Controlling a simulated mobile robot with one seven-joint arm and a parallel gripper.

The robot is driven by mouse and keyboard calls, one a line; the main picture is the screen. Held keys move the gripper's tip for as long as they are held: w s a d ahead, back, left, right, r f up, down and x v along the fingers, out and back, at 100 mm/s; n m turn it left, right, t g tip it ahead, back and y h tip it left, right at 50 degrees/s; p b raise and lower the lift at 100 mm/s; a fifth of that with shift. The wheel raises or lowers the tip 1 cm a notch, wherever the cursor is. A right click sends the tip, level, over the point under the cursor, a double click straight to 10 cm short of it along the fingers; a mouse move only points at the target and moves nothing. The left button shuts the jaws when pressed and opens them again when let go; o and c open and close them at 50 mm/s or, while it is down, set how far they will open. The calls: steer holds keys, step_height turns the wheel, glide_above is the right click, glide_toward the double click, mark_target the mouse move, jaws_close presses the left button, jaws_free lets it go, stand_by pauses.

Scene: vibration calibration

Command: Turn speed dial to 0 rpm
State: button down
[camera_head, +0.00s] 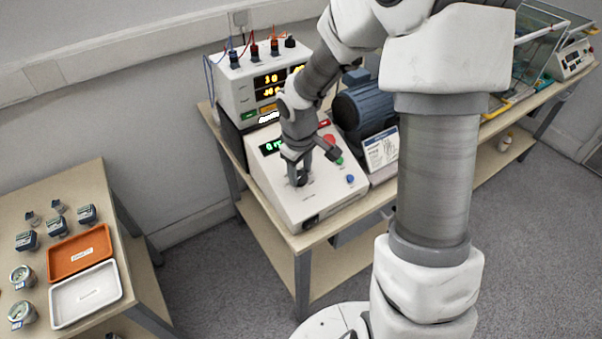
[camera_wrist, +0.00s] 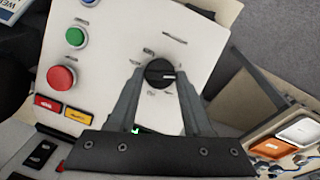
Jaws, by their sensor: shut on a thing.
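The speed dial (camera_wrist: 159,73) is a round black knob with a white pointer line, on the sloped white face of the control box (camera_head: 329,204). In the wrist view its pointer line points to the right. My gripper (camera_wrist: 159,75) is at the dial, with one finger on each side, shut on it. In the head view my gripper (camera_head: 299,176) reaches down onto the panel and mostly hides the dial. A green display (camera_head: 271,146) on the box is partly covered by my gripper, so its reading cannot be made out.
The panel also has a red button (camera_wrist: 61,78), a green button (camera_wrist: 76,37) and a blue button (camera_head: 350,179) beside the dial. A power supply (camera_head: 235,88) with cables stands behind. A blue motor (camera_head: 364,107) stands to the right. A side table holds orange (camera_head: 80,252) and white trays (camera_head: 86,294).

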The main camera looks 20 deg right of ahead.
steer(key=n+b, duration=0.1)
steer(key=n, duration=0.1)
steer(key=n+t+h+b, duration=0.1)
steer(key=n, duration=0.1)
steer(key=shift+s+a+n, duration=0.15)
steer(key=shift+n, duration=0.25)
stand_by(0.4)
steer(key=shift+c, duration=1.7)
jaws_free()
steer(key=p+v, duration=0.4)
steer(key=v, duration=1.3)
steer(key=shift+s+a, duration=0.2)
steer(key=shift+s, duration=0.1)
steer(key=shift+r, duration=0.15)
